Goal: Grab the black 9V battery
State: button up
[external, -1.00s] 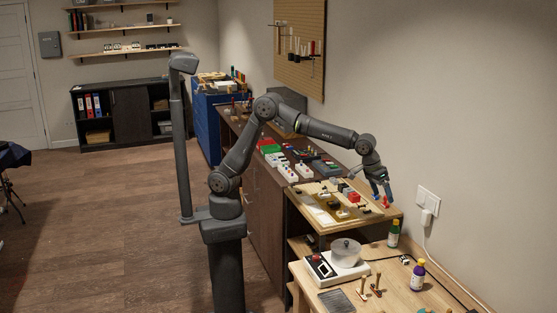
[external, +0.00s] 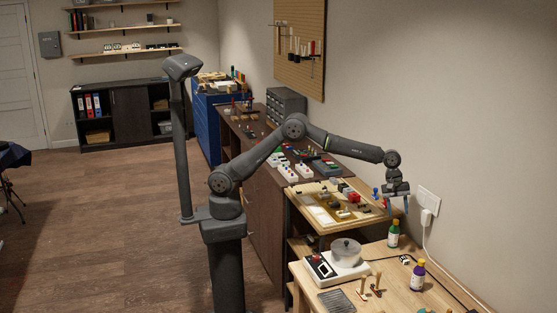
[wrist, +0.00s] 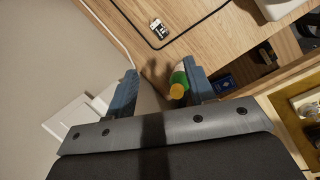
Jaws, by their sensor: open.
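A small black and white block (external: 404,259) lies on the lower light wood table, behind the bottles' front edge and near the wall side. It also shows at the top of the wrist view (wrist: 158,32). It may be the black 9V battery, but it is too small to read. My gripper (external: 394,206) points down above the back of that table, near the wall. In the wrist view its two blue fingers (wrist: 163,74) are spread apart with nothing held. The block lies beyond the fingertips.
A green bottle with a yellow cap (wrist: 178,82) appears between my fingers in the wrist view, below them. A purple bottle (external: 417,274) stands nearby. A wall outlet (external: 428,201) is beside my gripper. A raised board (external: 320,218) with parts is left.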

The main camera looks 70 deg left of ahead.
aim_at(405, 259)
jog(key=w+d+f+n, duration=0.1)
jog(key=d+f, duration=0.1)
jog(key=f, duration=0.4)
jog(key=w+d+f+n+g, duration=0.1)
jog(key=d+f+n, duration=0.1)
jog(key=f, duration=0.5)
jog(key=d+f+n+h, duration=0.1)
jog(key=d+f+n, duration=0.1)
jog(key=f, duration=0.5)
jog(key=shift+w+d, duration=0.1)
jog(key=shift+w, duration=0.3)
jog(key=c, duration=1.1)
